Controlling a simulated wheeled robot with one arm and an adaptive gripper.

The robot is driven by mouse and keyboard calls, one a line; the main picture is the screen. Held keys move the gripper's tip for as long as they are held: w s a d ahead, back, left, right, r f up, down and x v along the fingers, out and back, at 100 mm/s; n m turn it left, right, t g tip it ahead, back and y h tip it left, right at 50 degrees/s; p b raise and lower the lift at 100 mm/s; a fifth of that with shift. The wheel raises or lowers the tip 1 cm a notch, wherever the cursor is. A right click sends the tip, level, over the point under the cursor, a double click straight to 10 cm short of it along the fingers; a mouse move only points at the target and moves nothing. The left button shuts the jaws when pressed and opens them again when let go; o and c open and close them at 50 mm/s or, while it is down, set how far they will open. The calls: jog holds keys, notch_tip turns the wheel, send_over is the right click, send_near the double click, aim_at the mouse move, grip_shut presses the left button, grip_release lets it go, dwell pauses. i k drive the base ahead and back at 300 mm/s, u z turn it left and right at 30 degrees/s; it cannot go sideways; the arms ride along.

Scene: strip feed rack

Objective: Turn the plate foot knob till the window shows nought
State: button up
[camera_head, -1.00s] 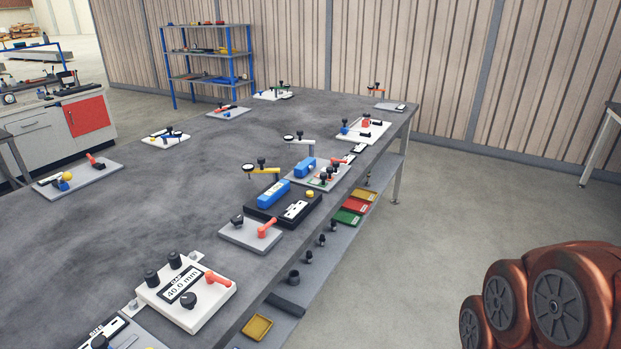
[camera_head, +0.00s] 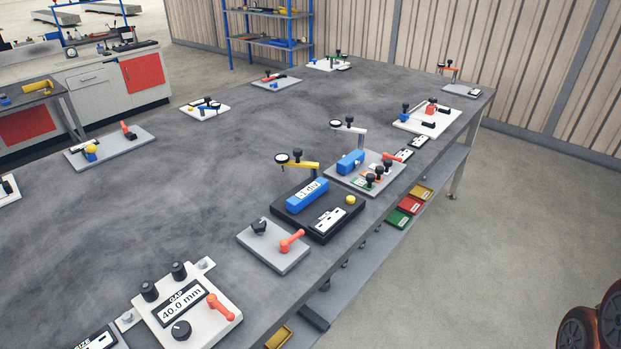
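A blue block with a white window (camera_head: 308,193) sits on a black base (camera_head: 345,222) near the table's right edge. The window seems to read "-1 div", in small print. A yellow knob (camera_head: 350,199) and a white label plate (camera_head: 327,220) are on the same base. A dial gauge on a yellow arm (camera_head: 298,163) stands behind the block. In front is a grey plate (camera_head: 272,254) with a black knob (camera_head: 259,226) and a red lever (camera_head: 291,241). I cannot tell which knob is the plate foot knob. My gripper is not in view.
A white gap box (camera_head: 213,328) reading "40.0 mm" lies at the lower left. Another blue block (camera_head: 350,161) with a gauge and several knobs stands just beyond the black base. The table's (camera_head: 200,168) middle is clear. Coloured trays (camera_head: 409,205) sit on a shelf below.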

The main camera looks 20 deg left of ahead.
aim_at(259, 226)
jog(key=u, duration=0.65)
jog(key=i, duration=0.7)
jog(key=u, duration=0.75)
jog(key=k, duration=1.2)
jog(key=u, duration=1)
jog(key=i, duration=1.45)
jog(key=z, duration=0.4)
